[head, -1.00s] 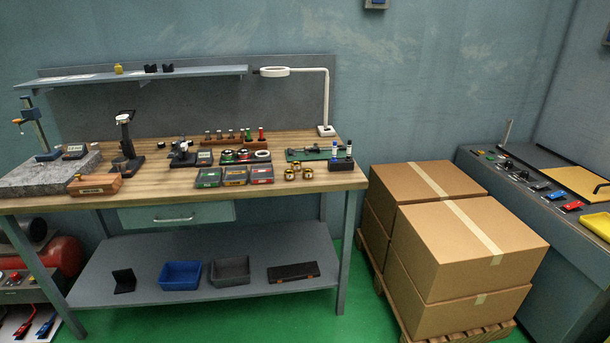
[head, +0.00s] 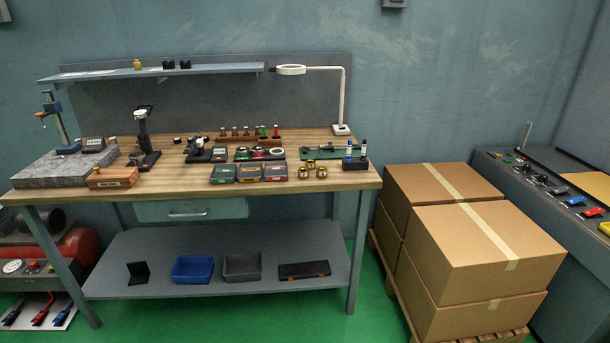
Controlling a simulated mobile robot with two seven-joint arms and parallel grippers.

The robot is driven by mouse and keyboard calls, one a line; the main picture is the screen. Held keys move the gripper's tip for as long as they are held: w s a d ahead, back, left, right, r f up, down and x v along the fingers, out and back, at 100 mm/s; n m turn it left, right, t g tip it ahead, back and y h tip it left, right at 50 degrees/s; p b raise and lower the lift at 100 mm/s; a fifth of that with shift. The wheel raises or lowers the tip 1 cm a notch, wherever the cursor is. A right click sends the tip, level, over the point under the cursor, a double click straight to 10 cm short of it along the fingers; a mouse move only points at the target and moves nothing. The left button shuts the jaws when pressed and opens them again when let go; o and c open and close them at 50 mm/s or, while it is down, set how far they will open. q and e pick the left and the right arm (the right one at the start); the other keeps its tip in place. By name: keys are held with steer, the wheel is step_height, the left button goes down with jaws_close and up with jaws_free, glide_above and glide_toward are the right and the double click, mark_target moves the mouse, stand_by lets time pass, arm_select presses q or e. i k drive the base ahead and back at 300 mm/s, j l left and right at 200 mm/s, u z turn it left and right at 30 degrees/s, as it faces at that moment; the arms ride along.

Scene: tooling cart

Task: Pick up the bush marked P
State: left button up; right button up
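Several small brass-coloured bushes (head: 311,169) stand together near the front right of the wooden workbench top (head: 200,188). They are too small in the head view for me to read any mark, so I cannot tell which one bears a P. Neither of my grippers is in view.
Stacked cartons (head: 487,250) on a pallet stand right of the bench. Green floor shows between them.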

mark_target(303, 173)
steer(key=i+j+z, duration=0.2)
steer(key=i, duration=0.4)
steer(key=i+j+z, duration=0.2)
steer(key=i, duration=0.4)
steer(key=i+j+z, duration=0.2)
steer(key=i+j, duration=0.3)
